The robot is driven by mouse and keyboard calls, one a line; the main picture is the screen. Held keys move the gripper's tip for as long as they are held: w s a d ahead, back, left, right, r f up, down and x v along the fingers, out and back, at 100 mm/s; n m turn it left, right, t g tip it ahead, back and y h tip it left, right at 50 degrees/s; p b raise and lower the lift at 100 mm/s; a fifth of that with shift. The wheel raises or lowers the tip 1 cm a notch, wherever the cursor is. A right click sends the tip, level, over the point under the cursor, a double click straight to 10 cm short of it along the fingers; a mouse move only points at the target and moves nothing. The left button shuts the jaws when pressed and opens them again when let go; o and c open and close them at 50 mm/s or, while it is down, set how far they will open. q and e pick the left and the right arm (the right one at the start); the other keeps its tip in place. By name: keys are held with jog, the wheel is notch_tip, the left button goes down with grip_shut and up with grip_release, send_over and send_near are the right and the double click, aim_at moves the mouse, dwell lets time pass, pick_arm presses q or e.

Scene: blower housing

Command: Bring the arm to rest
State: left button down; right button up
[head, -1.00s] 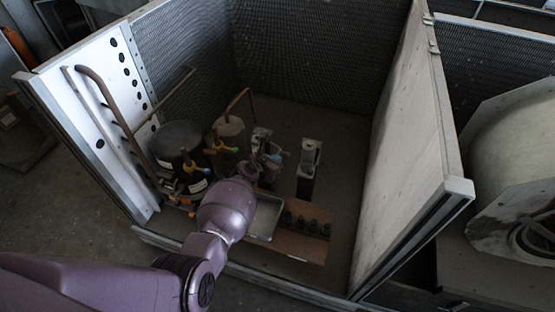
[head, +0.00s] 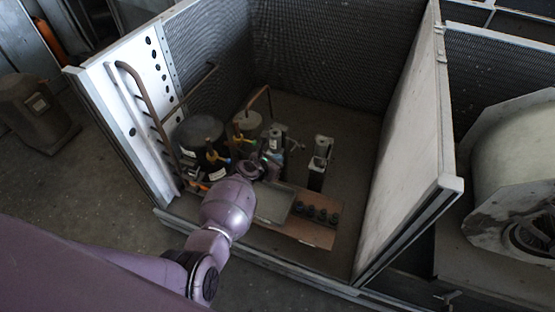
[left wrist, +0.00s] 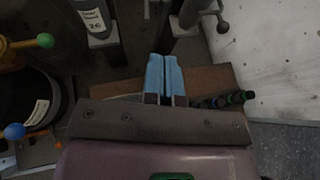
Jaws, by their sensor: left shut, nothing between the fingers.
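My left arm reaches from the lower left into the open-topped housing (head: 400,190). My left gripper (head: 266,160) is small and partly hidden behind its own wrist in the head view. In the left wrist view its two light blue fingers (left wrist: 165,62) lie side by side, shut, with nothing between them. The gripper is above the housing floor, close to the fittings. My right gripper is in neither view.
A black cylinder (head: 198,130) with coloured valve handles stands left of the gripper. An upright metal block (head: 320,155) stands to its right. A shallow tray (head: 275,204) and a brown board (head: 312,232) with several dark pegs lie in front. Copper pipes (head: 148,100) run along the left panel.

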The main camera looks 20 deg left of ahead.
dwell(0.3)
pick_arm(q)
notch_tip(320, 180, up, 7)
jog(key=w+a+m+t+y, duration=0.1)
jog(key=w+a+m, duration=0.15)
jog(key=m, duration=0.95)
jog(key=s+a+r+m+t+y, duration=0.1)
jog(key=s+a+r+m+y, duration=0.15)
jog(key=s+r+m, duration=0.65)
jog(key=s+f+m+g+p, duration=0.1)
jog(key=s+m, duration=0.3)
jog(key=s, duration=0.6)
jog(key=s+f+m+g+p, duration=0.1)
jog(key=s+f+m, duration=0.2)
jog(key=s, duration=0.8)
jog(key=s+a+f+m+g+p, duration=0.1)
jog(key=s+m, duration=0.4)
jog(key=s, duration=0.5)
jog(key=shift+s+f+y, duration=0.15)
jog(key=shift+f+y, duration=0.2)
jog(key=shift+f, duration=0.55)
